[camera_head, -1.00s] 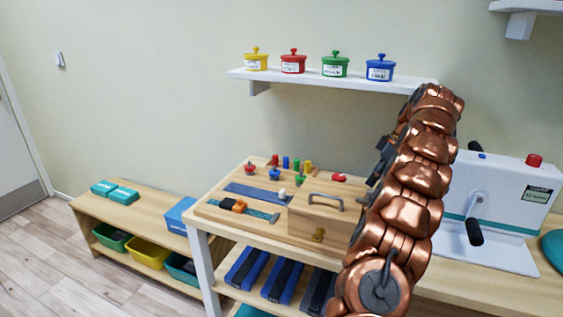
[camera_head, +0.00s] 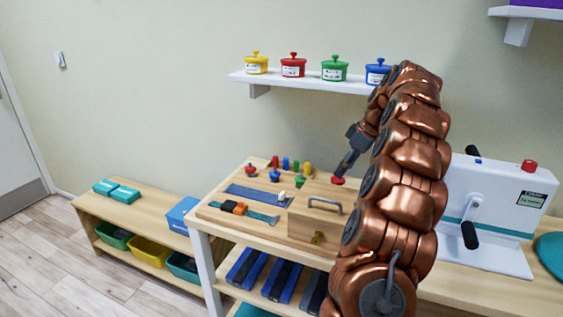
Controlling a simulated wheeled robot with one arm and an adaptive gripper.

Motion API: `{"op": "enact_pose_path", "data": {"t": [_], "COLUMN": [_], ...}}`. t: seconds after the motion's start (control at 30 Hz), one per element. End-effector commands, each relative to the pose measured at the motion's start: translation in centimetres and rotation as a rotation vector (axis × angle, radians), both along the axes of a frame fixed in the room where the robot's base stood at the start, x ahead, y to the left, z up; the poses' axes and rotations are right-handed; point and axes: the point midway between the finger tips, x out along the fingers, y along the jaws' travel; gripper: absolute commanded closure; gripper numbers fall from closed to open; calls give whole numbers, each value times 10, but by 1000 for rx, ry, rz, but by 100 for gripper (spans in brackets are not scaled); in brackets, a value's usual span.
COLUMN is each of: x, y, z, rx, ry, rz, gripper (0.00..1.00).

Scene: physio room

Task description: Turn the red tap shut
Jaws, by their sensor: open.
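The wooden activity board (camera_head: 226,215) on the table carries a row of small fittings with coloured tops: a red one (camera_head: 250,169), a blue one (camera_head: 275,174) and a green one (camera_head: 300,180). Another red piece (camera_head: 338,181) shows at the right, by the back of the wooden box. I cannot tell for sure which red piece is the tap. My gripper (camera_head: 343,170) is open and points down just above the right-hand red piece. The fingertips are small in view, and I cannot tell whether they touch it.
The wooden box (camera_head: 303,228) with a grey handle stands in front of my gripper. Several coloured pegs (camera_head: 286,162) stand behind the fittings. A shelf (camera_head: 300,80) with lidded pots hangs above. A white crank machine (camera_head: 508,190) stands right of my arm.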

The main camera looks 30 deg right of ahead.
Motion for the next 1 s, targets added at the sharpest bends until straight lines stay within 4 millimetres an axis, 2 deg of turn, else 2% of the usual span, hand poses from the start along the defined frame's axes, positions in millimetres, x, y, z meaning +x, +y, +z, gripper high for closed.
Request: {"op": "enact_pose_path", "data": {"t": [0.1,0.53,1.0], "x": [4,10,3], "y": [19,82,153], "z": [9,35,60], "rx": [13,40,57], "ry": [15,56,121], "rz": [6,5,-2], "gripper": [27,27,27]}}
